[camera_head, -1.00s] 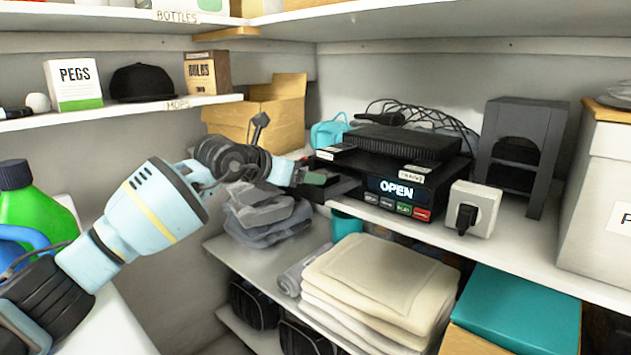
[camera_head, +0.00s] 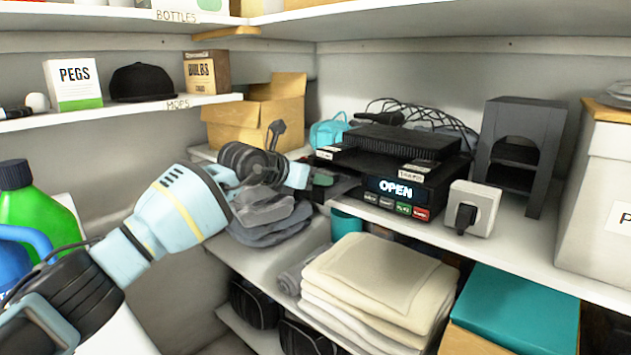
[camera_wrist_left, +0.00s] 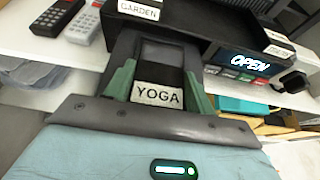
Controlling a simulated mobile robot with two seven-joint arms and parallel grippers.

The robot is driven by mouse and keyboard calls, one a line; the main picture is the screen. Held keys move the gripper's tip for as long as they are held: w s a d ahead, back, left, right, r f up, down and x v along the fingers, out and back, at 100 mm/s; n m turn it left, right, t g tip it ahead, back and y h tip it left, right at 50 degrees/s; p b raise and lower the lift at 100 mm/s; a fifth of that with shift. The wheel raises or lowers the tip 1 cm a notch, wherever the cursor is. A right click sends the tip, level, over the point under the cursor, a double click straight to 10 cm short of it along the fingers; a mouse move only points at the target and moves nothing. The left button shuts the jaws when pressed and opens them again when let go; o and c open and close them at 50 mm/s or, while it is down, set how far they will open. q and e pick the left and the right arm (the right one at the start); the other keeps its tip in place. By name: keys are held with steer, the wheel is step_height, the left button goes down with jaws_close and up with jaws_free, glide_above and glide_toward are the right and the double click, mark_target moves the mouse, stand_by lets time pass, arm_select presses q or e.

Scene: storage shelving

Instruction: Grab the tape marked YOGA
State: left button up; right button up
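The YOGA tape (camera_wrist_left: 162,56) is a dark cassette with a white YOGA label (camera_wrist_left: 157,95) on its near end. It sticks out from the front left of the black player (camera_head: 400,178), whose display reads OPEN. In the left wrist view my left gripper (camera_wrist_left: 160,75) has its green fingers on either side of the tape, with the label between them close to the palm. The fingers look open around it. I cannot make out whether they touch its sides. In the head view the left gripper (camera_head: 322,181) reaches the tape from the left. My right gripper is not in view.
Remotes (camera_wrist_left: 56,17) lie left of the player in the wrist view. Folded towels (camera_head: 375,285) lie below. A cardboard box (camera_head: 255,112) stands behind my arm.

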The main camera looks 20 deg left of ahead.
arm_select(q)
steer(key=shift+c, duration=1.3)
steer(key=shift+r, duration=0.15)
steer(key=shift+r, duration=0.65)
steer(key=shift+s+d+r, duration=0.1)
steer(key=shift+s+r, duration=0.1)
steer(key=shift+r, duration=0.3)
steer(key=shift+s+r, duration=0.2)
steer(key=shift+r, duration=0.3)
steer(key=s+d+b, duration=0.1)
steer(key=s+d, duration=0.1)
steer(key=s, duration=0.5)
steer(key=s+d+r, duration=0.1)
steer(key=s, duration=0.6)
steer(key=shift+s+d+r+b, duration=0.2)
steer(key=shift+s+d+b, duration=0.1)
steer(key=shift+d+b, duration=0.1)
